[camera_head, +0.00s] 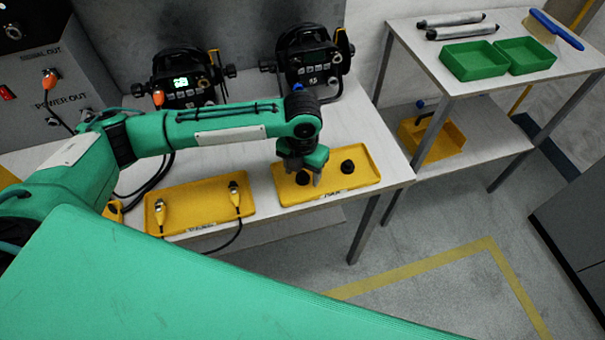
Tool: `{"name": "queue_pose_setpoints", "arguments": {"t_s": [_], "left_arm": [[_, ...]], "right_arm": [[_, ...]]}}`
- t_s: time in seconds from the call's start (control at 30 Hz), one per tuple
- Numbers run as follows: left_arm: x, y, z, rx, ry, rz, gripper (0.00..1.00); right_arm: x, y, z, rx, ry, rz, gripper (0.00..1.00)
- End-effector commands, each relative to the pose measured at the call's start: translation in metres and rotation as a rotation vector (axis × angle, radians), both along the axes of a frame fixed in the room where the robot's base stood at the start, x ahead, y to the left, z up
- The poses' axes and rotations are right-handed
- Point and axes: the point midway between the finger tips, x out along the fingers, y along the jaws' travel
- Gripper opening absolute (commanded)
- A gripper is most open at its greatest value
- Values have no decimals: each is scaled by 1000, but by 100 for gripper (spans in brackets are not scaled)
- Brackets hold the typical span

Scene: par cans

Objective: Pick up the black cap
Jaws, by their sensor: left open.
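Two black caps lie in the right yellow tray (364,160) on the white table. One black cap (347,166) lies right of the middle of the tray, clear of the gripper. The other black cap (303,177) is at my left gripper's fingers and partly covered by them. My left gripper (304,180) points down over the left half of this tray, with its jaws open around or just above that cap; I cannot tell which. My right gripper is not in view.
Another yellow tray (183,220) with cable connectors lies to the left. Two black lamp units (187,82) (313,62) stand at the back of the table. A shelf table (470,88) with green trays (474,61) is at the right. Open floor lies in front.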

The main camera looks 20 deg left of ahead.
Motion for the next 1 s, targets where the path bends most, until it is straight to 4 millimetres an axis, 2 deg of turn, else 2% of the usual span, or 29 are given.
{"name": "queue_pose_setpoints", "arguments": {"t_s": [0.17,0.27,0.43,0.83,1.0], "left_arm": [[0,0,0,0,-1,0,58],[0,0,0,0,-1,0,43],[0,0,0,0,-1,0,9],[1,0,2,0,-2,0,7],[1,0,14,-1,-4,0,7]], "right_arm": [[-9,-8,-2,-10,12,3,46],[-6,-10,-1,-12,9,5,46],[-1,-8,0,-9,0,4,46],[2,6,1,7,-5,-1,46],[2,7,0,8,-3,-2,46]]}}
